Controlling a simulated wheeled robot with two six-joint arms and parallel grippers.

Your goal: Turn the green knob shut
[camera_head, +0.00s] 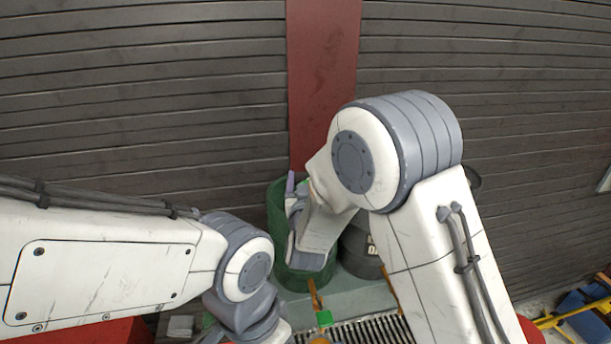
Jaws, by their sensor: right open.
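A small bright green piece (324,318) shows low in the middle, at the end of a thin orange-brown bar; it may be the green knob, but it is too small to be sure. My right gripper (293,190) is open, in front of a large green drum (278,225) and higher in the picture than the small green piece. The right wrist hides much of the gripper and part of the drum. My left arm comes in from the left; its wrist bends down at the bottom edge, and its jaws are out of the picture.
A black drum (360,262) with a pale label stands right of the green drum, partly behind my right arm. A slatted grey wall (150,100) with a red post (322,70) closes the back. A ribbed grate (365,332) lies at the bottom. Yellow bars (565,313) show at lower right.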

